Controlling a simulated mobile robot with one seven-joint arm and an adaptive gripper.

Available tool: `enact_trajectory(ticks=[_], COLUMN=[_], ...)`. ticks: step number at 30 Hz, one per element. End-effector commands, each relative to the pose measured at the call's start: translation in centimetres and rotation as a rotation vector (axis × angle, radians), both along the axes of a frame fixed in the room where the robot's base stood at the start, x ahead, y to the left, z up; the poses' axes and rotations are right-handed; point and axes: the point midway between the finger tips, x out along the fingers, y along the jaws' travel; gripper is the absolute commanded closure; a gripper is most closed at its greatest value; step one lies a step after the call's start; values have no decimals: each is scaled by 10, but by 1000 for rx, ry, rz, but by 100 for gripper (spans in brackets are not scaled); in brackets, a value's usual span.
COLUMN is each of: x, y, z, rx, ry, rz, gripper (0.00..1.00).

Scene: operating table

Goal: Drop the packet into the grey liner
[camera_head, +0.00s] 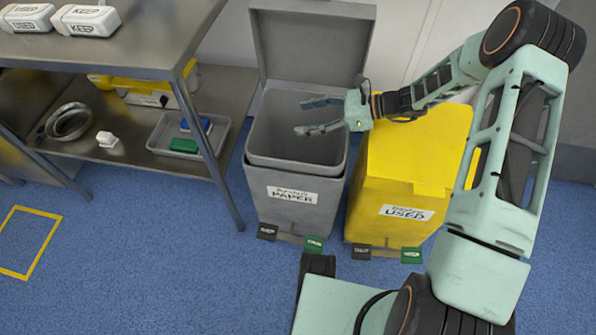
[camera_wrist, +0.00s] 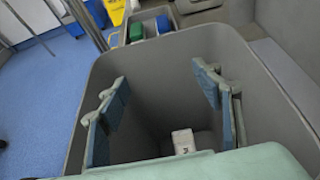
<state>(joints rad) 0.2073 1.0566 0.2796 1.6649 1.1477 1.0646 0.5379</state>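The grey liner (camera_head: 258,158) sits in the grey pedal bin (camera_head: 265,203) labelled PAPER, its lid (camera_head: 312,42) standing open. My gripper (camera_head: 303,117) is over the liner's mouth, its fingers wide apart with nothing between the pads. In the wrist view my gripper (camera_wrist: 160,80) looks down into the liner (camera_wrist: 175,55). A small white packet (camera_wrist: 183,141) with dark print lies deep inside, below and apart from the fingers. The near edge of my gripper hides its lower part. The packet is hidden in the head view.
A yellow bin (camera_head: 400,175) labelled USED, lid closed, stands to the right of the grey bin. A metal table (camera_head: 130,45) stands at the left, with white KEEP and USED blocks on top. Its lower shelf holds a grey tray (camera_head: 160,145). Blue floor (camera_head: 130,260) is clear in front.

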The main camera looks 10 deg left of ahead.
Motion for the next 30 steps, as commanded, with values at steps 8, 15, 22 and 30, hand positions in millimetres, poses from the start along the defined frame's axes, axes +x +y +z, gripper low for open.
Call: enact_trajectory(ticks=[8, 15, 22, 30], x=[0, 4, 6, 7], y=[-3, -38, -83, -109], z=[1, 15, 34, 45], rx=[-1, -2, -2, -1], ry=[0, -3, -3, 0], rz=[-1, -4, -3, 0], gripper=[40, 40, 40, 40])
